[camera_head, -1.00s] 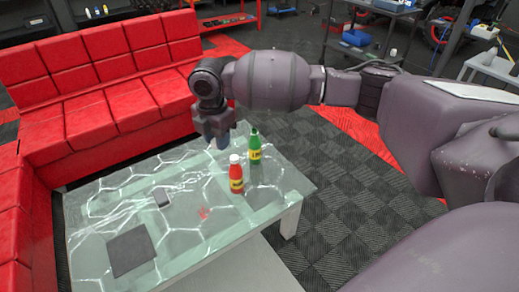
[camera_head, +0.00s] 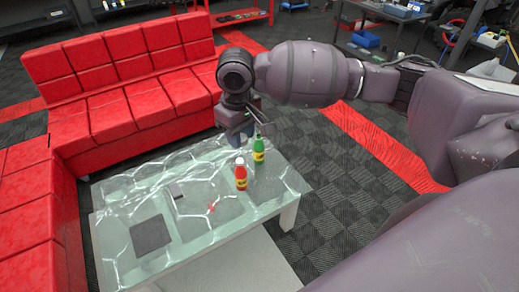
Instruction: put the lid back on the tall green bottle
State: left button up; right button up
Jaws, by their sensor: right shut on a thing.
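The tall green bottle (camera_head: 259,152) with a yellow label stands upright near the far right part of the glass-topped table (camera_head: 190,235). Its top is green and narrow. A red bottle (camera_head: 241,175) with a white top stands just in front and left of it. My right gripper (camera_head: 238,139) points down, left of the green bottle's top in the picture and behind the red bottle. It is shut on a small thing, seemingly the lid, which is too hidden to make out. No loose lid can be made out on the table. My left gripper is not in view.
A red sofa (camera_head: 110,118) wraps the far and left sides. The table's front right area is clear. Shelves and a workbench stand farther back.

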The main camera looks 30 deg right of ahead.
jog(key=s+m+p, duration=0.1)
jog(key=m, duration=0.1)
jog(key=s+r+m+p, duration=0.1)
jog(key=shift+s+r+m, duration=0.1)
jog(key=shift+s+m, duration=0.2)
jog(key=shift+m, duration=0.1)
jog(key=shift+w+d, duration=0.1)
jog(key=shift+d, duration=0.1)
